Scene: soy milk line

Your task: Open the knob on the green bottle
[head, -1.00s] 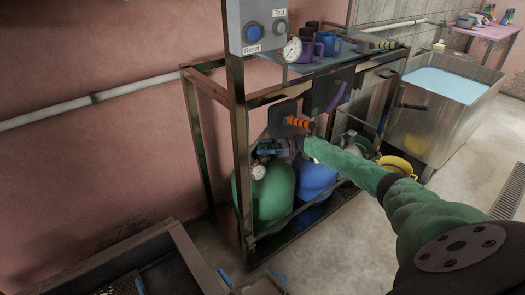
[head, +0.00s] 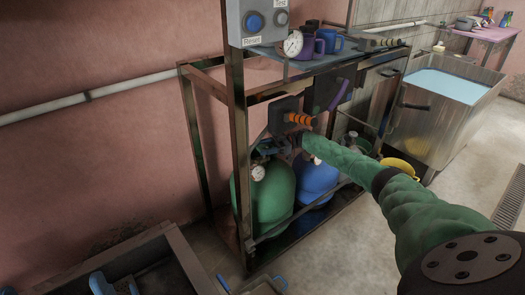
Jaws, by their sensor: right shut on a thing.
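The green bottle (head: 272,197) stands on the lower shelf of the metal frame, left of a blue bottle (head: 314,180). A round white gauge (head: 258,173) sits at its top left. My right arm, in a green sleeve, reaches in from the right. My right gripper (head: 268,148) is at the top of the green bottle, shut on its knob; the knob is mostly hidden.
Metal frame posts (head: 240,150) stand close in front of the bottles. An orange ribbed fitting (head: 302,120) is just above my right gripper. A dark metal trough (head: 185,255) lies at the lower left.

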